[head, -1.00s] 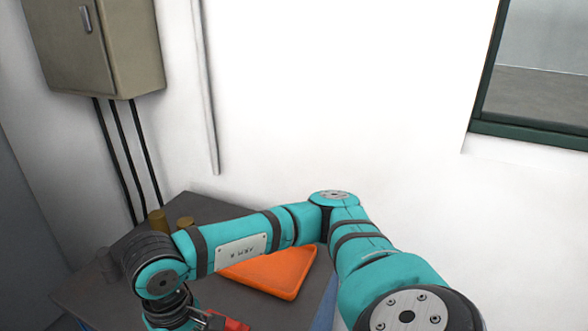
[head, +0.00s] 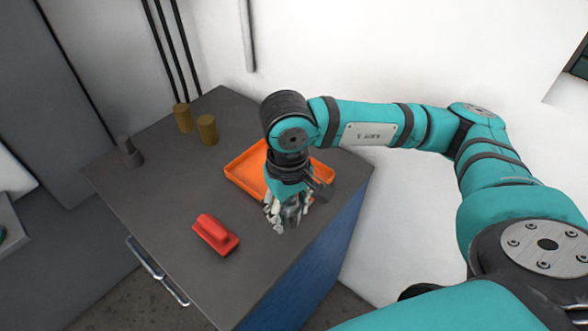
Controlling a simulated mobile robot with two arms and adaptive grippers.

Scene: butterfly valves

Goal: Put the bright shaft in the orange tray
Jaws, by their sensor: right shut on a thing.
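My right gripper (head: 286,214) points down and is shut on a grey metallic piece (head: 292,212), which looks like the bright shaft. The fingers hide much of it. The orange tray (head: 240,184) lies on the grey worktop behind the gripper. My right wrist hides the middle of the tray. The gripper shows just in front of the tray's near edge; I cannot tell its exact height above the worktop. My left gripper is out of view.
A red part (head: 214,234) lies on the worktop (head: 190,185) left of the gripper. Two brass cylinders (head: 182,118) (head: 207,130) stand at the back, and a dark grey stepped part (head: 129,152) stands at the left. The worktop's middle is clear.

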